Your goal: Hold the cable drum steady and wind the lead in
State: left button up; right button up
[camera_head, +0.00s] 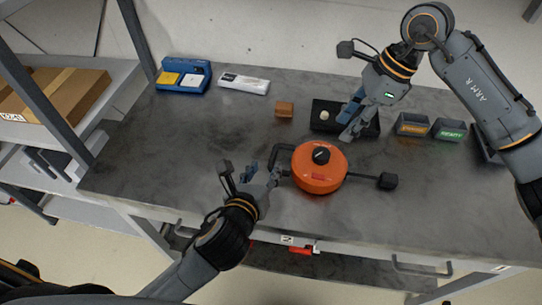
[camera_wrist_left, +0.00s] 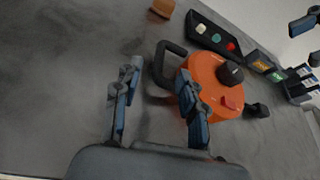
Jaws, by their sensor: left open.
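The orange cable drum (camera_head: 318,178) sits on the grey table with a black knob (camera_head: 321,155) on top. Its black bar handle (camera_head: 283,153) sticks out on the left. A short black lead on the right ends in a black plug (camera_head: 388,181). My left gripper (camera_head: 263,178) is open and empty, just left of the drum. In the left wrist view, one finger overlaps the drum (camera_wrist_left: 212,75) and the handle (camera_wrist_left: 163,62) shows beyond the fingertips. My right gripper (camera_head: 349,130) is over the black tray behind the drum; whether its fingers are shut is unclear.
The black tray (camera_head: 368,129) holds small round pieces, partly hidden by my right gripper. A brown block (camera_head: 284,109) lies left of it. Labelled bins (camera_head: 411,125) stand to the right. A blue box (camera_head: 184,88) and white pack (camera_head: 244,84) are at the back left. The front-left table is clear.

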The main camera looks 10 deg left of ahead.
aim_at(272, 156)
pick_arm(q)
jog(key=x, duration=0.8)
grip_shut()
